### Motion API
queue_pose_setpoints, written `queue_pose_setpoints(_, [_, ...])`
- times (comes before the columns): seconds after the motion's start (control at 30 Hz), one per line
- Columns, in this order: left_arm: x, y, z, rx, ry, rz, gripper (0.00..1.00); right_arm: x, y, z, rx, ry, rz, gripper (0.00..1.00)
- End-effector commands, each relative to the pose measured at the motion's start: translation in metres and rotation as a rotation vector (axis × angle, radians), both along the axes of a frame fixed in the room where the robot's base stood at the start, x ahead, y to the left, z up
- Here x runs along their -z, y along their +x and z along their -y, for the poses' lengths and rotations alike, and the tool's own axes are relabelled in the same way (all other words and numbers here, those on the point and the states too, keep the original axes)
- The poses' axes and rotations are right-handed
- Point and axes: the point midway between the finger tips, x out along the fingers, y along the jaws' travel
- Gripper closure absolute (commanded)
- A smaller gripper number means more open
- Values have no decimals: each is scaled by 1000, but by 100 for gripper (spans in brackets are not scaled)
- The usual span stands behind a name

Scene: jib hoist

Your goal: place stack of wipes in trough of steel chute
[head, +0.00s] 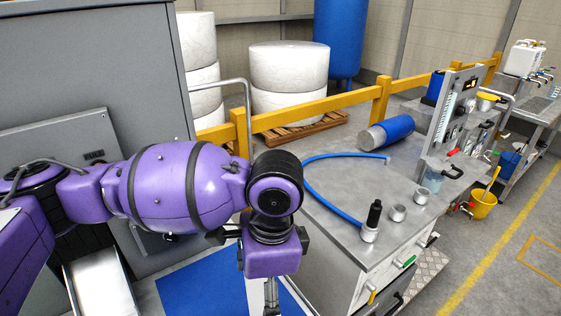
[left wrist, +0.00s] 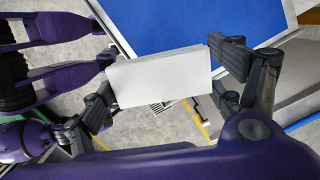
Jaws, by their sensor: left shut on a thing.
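My right gripper is not in view.
A grey cabinet (head: 90,60) stands behind my left arm. A steel-topped workbench (head: 335,205) with a blue hose (head: 320,202), a dark-topped bottle and small metal cups is on the right.

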Motion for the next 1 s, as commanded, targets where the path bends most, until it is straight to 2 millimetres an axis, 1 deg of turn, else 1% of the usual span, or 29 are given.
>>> queue_pose_setpoints(0.03, [-1, 6, -8, -142, 0, -1, 46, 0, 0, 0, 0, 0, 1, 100])
queue_pose_setpoints(0.17, [-4, 20, -31, -543, 1, -1, 46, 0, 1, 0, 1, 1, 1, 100])
queue_pose_setpoints(0.2, [-4, 24, -40, -665, 2, 0, 46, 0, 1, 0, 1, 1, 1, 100])
queue_pose_setpoints(0.3, [-6, 34, -63, -946, 3, 0, 46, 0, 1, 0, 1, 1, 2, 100])
queue_pose_setpoints(0.37, [-7, 40, -78, -1095, 3, 1, 46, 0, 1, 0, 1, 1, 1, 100])
queue_pose_setpoints(0.4, [-7, 44, -90, -1191, 4, 2, 46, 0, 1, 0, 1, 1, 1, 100])
queue_pose_setpoints(0.43, [-7, 46, -99, -1243, 3, 2, 46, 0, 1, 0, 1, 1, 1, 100])
queue_pose_setpoints(0.5, [-7, 50, -116, -1307, 3, 2, 46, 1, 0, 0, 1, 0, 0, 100])
queue_pose_setpoints(0.6, [-5, 51, -131, -1344, 3, 1, 46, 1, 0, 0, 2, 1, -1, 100])
queue_pose_setpoints(0.63, [-4, 50, -133, -1348, 2, 1, 46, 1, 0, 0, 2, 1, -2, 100])
queue_pose_setpoints(0.77, [-1, 48, -135, -1350, -1, -2, 46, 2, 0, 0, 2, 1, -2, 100])
queue_pose_setpoints(1.0, [-1, 48, -135, -1348, -1, 1, 46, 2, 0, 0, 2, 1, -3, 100])
